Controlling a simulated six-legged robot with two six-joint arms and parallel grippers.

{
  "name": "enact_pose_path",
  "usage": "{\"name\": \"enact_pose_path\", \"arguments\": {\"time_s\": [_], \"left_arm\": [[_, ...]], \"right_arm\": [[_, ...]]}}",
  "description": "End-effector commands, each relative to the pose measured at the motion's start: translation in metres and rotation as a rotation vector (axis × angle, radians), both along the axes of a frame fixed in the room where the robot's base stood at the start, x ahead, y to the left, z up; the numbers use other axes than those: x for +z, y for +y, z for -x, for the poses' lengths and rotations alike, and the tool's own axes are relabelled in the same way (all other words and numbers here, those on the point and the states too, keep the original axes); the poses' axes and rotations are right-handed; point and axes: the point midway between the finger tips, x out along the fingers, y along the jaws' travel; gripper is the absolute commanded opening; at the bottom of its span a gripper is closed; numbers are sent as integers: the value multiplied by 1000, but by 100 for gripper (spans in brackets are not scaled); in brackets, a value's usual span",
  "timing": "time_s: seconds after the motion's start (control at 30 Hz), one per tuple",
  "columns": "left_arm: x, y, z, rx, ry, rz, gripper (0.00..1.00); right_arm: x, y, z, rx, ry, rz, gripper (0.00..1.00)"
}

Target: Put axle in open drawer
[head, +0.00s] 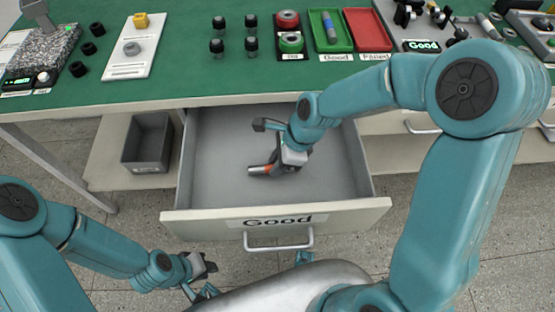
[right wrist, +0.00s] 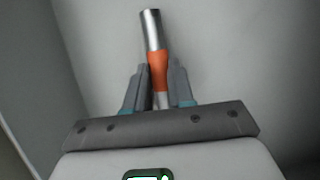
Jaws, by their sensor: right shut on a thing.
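The open drawer (head: 210,150) is pulled out below the green workbench and carries a "Good" label on its front. The axle (right wrist: 151,32) is a short silver rod with an orange band. My right gripper (right wrist: 158,88) is shut on it around the orange band. In the head view the axle (head: 262,170) is inside the drawer's outline, low over or at its grey floor; I cannot tell if it touches. My left gripper (head: 203,280) is empty at lower left, outside the drawer, in front of its front panel; its jaw opening is not clear.
The drawer's front panel (head: 190,222) and handle (head: 279,240) stand between my body and the drawer's inside. A grey bin (head: 148,142) sits on a shelf to the left. Green (head: 331,30) and red (head: 366,29) trays stand on the bench. The rest of the drawer's floor is bare.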

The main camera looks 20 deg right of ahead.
Motion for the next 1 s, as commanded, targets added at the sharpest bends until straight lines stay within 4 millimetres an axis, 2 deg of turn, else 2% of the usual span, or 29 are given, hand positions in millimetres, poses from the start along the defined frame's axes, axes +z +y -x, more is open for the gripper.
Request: {"name": "enact_pose_path", "arguments": {"time_s": [1.0], "left_arm": [[5, 0, 0, 0, 0, 0, 25]], "right_arm": [[0, 1, -1, 0, 0, 0, 0]]}}
